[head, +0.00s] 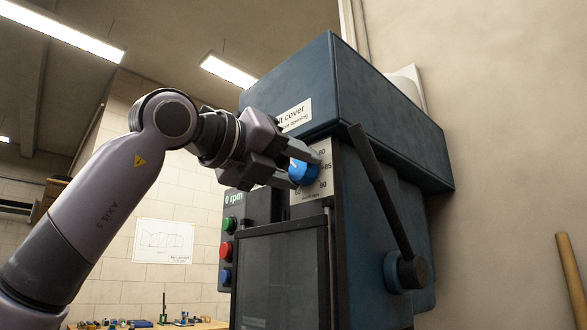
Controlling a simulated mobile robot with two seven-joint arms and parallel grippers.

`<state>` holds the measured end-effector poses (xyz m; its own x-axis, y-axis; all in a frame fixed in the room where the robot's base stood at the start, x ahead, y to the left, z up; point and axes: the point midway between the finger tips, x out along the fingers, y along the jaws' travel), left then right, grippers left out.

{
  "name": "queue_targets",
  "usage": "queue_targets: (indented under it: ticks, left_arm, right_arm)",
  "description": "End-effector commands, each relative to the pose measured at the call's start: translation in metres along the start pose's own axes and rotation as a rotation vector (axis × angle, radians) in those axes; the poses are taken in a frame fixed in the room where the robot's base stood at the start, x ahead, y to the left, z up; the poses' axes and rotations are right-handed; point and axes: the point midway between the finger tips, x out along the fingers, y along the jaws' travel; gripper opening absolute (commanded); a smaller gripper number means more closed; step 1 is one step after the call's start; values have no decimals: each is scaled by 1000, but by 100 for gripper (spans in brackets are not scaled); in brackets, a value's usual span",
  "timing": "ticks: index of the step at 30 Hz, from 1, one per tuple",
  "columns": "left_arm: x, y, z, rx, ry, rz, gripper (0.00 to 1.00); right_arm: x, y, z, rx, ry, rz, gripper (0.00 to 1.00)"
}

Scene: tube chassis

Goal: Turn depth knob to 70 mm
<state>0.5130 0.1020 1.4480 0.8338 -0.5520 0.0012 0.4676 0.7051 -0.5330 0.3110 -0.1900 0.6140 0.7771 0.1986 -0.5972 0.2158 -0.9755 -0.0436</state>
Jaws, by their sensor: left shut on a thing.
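The depth knob (302,172) is a blue round knob on a pale scale plate (325,158) at the front of a dark blue machine. My left gripper (301,168) comes in from the left and is shut on the knob, with a finger above and a finger below. My right gripper is not in view.
The machine's blue top cover (345,85) overhangs the knob. A dark lever (382,190) slants down at the right. Green, red and blue buttons (226,250) sit below a 0 rpm display (233,198). A dark door panel (280,280) is below the knob.

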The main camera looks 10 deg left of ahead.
Motion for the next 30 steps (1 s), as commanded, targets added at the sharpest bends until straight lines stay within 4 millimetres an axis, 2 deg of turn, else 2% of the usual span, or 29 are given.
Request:
queue_targets:
  ticks: [16, 17, 19, 30]
  left_arm:
    - [1, 0, -3, -28, 9, 1, 13]
    - [1, 0, -3, -28, 9, 1, 47]
    - [1, 0, -3, -27, 8, 2, 69]
    - [-5, 1, -1, -27, 1, 1, 69]
  right_arm:
    - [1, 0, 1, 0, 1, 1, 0]
    - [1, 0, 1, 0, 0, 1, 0]
    - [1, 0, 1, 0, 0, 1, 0]
    - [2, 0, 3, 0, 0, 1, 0]
